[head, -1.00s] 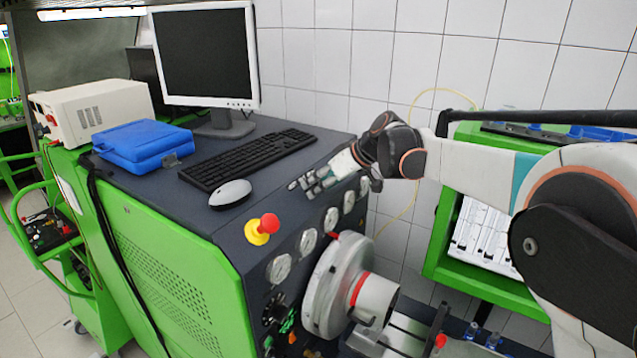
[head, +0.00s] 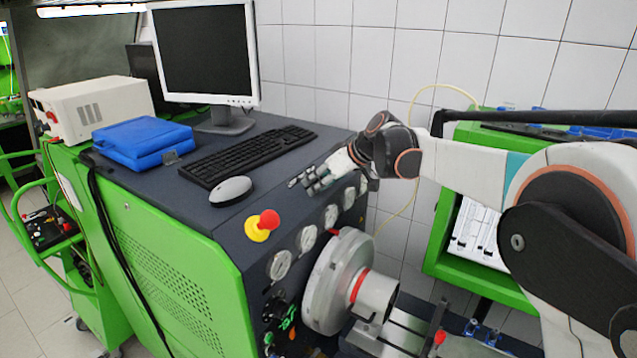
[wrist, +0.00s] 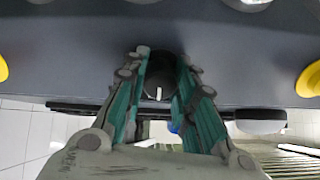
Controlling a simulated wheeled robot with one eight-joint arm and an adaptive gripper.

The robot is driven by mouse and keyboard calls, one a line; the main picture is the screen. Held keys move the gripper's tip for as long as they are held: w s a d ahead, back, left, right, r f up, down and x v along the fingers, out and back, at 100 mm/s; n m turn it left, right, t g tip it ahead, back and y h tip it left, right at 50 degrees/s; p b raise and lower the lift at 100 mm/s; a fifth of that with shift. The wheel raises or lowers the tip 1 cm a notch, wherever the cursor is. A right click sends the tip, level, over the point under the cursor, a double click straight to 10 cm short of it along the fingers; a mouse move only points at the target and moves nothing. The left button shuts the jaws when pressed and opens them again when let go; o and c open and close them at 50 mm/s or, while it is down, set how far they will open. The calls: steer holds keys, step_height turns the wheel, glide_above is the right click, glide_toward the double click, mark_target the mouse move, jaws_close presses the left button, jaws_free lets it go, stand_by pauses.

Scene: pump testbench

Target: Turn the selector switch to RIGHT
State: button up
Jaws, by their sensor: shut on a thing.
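The selector switch is a round black knob (wrist: 160,74) with a short white pointer line, seen in the wrist view on the dark grey panel. The line runs straight up and down in that picture. My gripper (wrist: 163,62) has its two grey and teal fingers on either side of the knob, shut on it. In the head view my gripper (head: 308,181) is at the upper edge of the testbench, right of the mouse. It hides the knob there.
A yellow and red emergency stop (head: 262,225) stands left of my gripper. A row of round gauges (head: 307,239) lies below it on the front panel. The keyboard (head: 247,157) and mouse (head: 231,190) lie on the bench top. A monitor (head: 205,52) stands behind.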

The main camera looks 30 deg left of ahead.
steer(key=m+b, duration=0.2)
steer(key=m, duration=0.2)
steer(key=shift+w+m+b, duration=0.1)
steer(key=shift+m+b, duration=0.9)
steer(key=shift+m, duration=1.3)
steer(key=o, duration=1.1)
